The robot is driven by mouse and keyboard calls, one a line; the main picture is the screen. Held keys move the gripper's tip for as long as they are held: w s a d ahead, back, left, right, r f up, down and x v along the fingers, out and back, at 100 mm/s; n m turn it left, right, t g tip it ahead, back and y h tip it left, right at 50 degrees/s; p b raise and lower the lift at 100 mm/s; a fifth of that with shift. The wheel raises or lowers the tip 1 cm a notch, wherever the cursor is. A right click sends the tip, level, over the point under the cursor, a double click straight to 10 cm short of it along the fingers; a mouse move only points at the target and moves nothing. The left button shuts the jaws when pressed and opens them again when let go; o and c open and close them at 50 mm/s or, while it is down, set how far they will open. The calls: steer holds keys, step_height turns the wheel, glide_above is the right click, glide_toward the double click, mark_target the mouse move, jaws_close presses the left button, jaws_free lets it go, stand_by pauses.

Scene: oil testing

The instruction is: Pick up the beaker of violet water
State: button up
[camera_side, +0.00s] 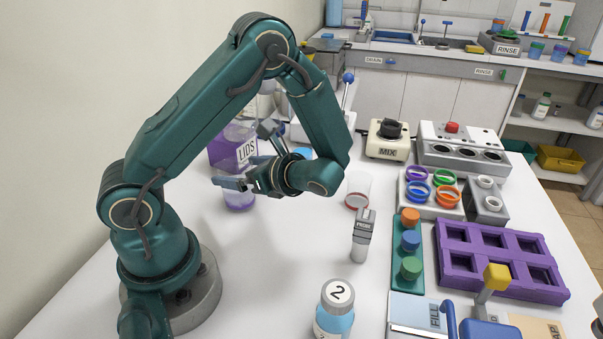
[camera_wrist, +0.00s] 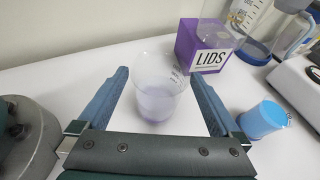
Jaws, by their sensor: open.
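The beaker of violet water is clear with a pale violet liquid low inside; it stands upright between my fingers in the wrist view (camera_wrist: 157,100). In the side view the beaker (camera_side: 239,202) is partly hidden behind my gripper (camera_side: 243,172). My gripper is open, with one blue finger on each side of the beaker in the wrist view (camera_wrist: 158,80). A gap shows between the beaker and each finger. Whether the fingers reach fully past the beaker is hard to tell.
A purple LIDS box (camera_wrist: 203,45) stands just behind the beaker. A blue cup (camera_wrist: 262,119) is to the right in the wrist view. A clear container with a red base (camera_side: 358,190), a probe (camera_side: 362,236) and a bottle marked 2 (camera_side: 335,312) stand on the white table.

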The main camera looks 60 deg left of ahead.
steer(key=shift+f, duration=0.85)
steer(key=shift+a+f, duration=0.15)
steer(key=shift+x, duration=2.4)
steer(key=c, duration=1.5)
steer(key=shift+o, duration=0.2)
